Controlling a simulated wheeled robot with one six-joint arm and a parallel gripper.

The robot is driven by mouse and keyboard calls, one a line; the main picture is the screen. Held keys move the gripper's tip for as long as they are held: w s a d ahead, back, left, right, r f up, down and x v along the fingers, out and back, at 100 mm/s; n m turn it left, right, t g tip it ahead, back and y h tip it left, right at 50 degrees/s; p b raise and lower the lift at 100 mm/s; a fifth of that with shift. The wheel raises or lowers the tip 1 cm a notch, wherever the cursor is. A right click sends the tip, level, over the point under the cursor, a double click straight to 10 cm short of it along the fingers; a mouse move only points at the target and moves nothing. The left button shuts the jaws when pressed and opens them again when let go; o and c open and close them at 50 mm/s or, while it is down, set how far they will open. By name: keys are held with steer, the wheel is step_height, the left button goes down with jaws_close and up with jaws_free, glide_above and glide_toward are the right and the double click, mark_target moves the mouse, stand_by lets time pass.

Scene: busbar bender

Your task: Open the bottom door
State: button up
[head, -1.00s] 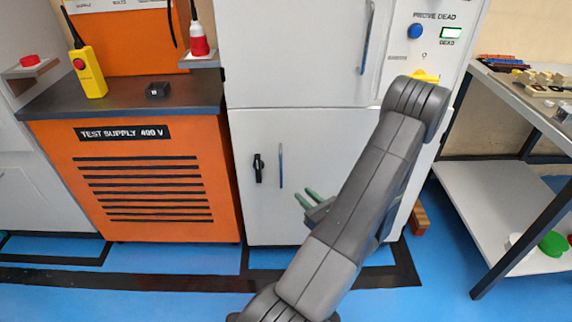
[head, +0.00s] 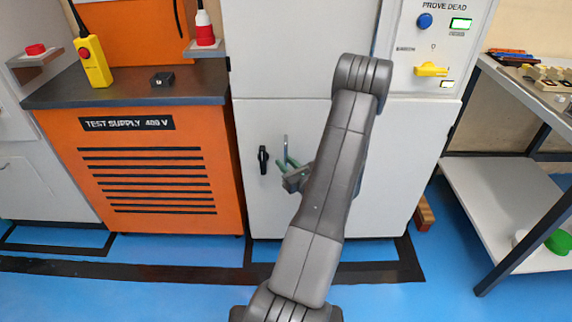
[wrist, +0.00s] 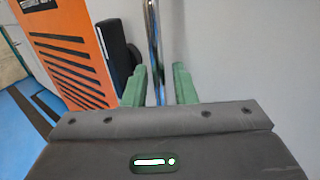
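The bottom door (head: 395,190) is the white lower panel of the cabinet and looks closed. A black latch handle (head: 263,160) sits near its left edge and also shows in the wrist view (wrist: 117,50). A slim metal bar handle (head: 286,148) stands upright just right of the latch. My gripper (head: 287,164) is at this bar. In the wrist view the bar (wrist: 153,45) runs between my two green fingers (wrist: 160,85), with a gap visible on the right side. The fingers are open. My arm hides part of the door.
An orange test supply cabinet (head: 150,180) stands close on the left. A metal bench (head: 500,200) stands on the right. A red-brown block (head: 424,215) lies on the floor by the cabinet. Blue floor in front is clear.

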steer(key=shift+w+a, duration=0.1)
steer(key=shift+w, duration=0.05)
steer(key=shift+c, duration=0.5)
jaws_close()
